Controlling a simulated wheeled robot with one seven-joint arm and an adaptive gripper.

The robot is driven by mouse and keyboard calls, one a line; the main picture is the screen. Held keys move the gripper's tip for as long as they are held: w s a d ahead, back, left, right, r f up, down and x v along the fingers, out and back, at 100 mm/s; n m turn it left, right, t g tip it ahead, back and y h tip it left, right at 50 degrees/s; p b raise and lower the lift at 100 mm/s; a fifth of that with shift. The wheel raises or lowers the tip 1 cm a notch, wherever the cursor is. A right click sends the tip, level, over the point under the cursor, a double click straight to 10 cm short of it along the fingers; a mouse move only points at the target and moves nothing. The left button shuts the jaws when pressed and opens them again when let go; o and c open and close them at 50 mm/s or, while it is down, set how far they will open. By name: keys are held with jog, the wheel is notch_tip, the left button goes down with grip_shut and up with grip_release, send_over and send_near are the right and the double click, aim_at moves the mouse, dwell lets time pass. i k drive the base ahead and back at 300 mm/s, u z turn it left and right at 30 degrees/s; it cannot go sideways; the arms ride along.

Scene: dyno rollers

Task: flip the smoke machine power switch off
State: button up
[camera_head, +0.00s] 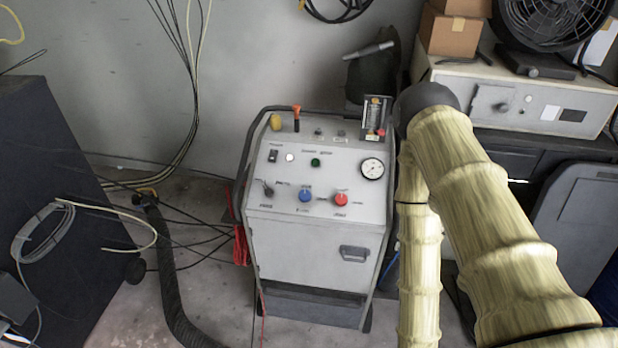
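The smoke machine (310,245) is a grey cabinet with a sloped control panel, standing upright in the middle of the view. A small black rocker switch (273,156) sits at the panel's upper left under a small label, likely the power switch. Its position is too small to tell. To its right are a white round light or button (290,157) and a green one (315,162). Below are a black, a blue (305,195) and a red knob (341,199). A round gauge (372,168) is at the right. My arm shows at the right; my gripper is not in view.
A black cabinet (60,200) stands at the left, with a ribbed black hose (168,270) and cables on the floor between. A bench with a grey box unit (535,97), cartons and a fan (550,18) is behind my arm. The space before the machine's panel looks clear.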

aim_at(273, 154)
jog(key=z, duration=3.35)
jog(key=k, duration=2.4)
jog(key=u, duration=1.9)
jog(key=i, duration=0.55)
